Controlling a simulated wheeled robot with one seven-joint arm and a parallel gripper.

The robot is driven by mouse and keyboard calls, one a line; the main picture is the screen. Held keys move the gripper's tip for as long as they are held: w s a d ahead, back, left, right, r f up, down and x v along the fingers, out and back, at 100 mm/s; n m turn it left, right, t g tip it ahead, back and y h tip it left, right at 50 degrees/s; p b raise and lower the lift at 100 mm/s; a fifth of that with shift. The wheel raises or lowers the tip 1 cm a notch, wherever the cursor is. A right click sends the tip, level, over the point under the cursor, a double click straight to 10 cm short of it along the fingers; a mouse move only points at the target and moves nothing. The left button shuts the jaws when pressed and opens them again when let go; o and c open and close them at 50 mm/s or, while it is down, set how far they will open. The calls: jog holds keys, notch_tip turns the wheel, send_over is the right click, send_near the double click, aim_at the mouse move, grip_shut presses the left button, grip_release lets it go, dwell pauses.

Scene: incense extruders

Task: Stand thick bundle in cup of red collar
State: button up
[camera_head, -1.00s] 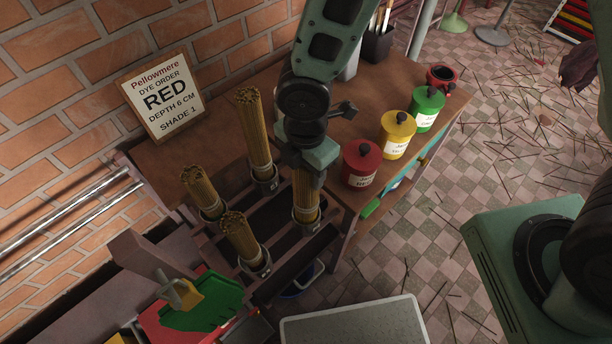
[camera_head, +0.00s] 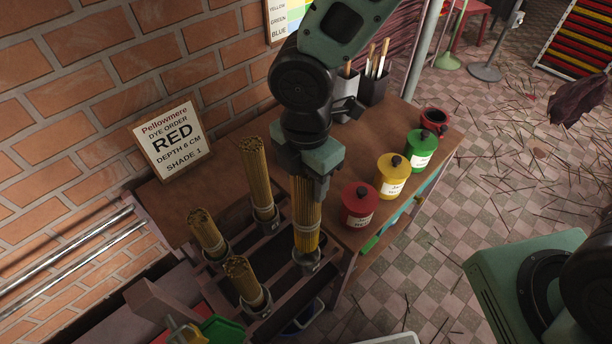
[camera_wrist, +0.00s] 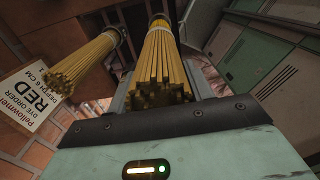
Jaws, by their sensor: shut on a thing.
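My gripper (camera_head: 308,172) is shut on the upper part of an upright bundle of tan sticks (camera_head: 307,205). The bundle's lower end is at the rightmost ring-like cup (camera_head: 307,262) of the rack; I cannot tell how deep it sits. In the wrist view the held bundle (camera_wrist: 165,62) runs between the fingers, its stick ends toward the camera. Three other bundles stand in rack cups: one behind (camera_head: 262,180), one at left (camera_head: 206,235) and one in front (camera_head: 243,282). No collar reads clearly as red.
Red (camera_head: 358,205), yellow (camera_head: 391,177) and green (camera_head: 420,150) lidded jars stand right of the gripper on the wooden bench (camera_head: 345,150). A sign (camera_head: 172,142) reads RED, depth 6 cm, shade 1. Brush holders (camera_head: 373,85) stand behind.

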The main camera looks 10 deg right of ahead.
jog(key=shift+r+p, duration=3.25)
jog(key=shift+r, duration=0.5)
jog(key=shift+s+f, duration=0.1)
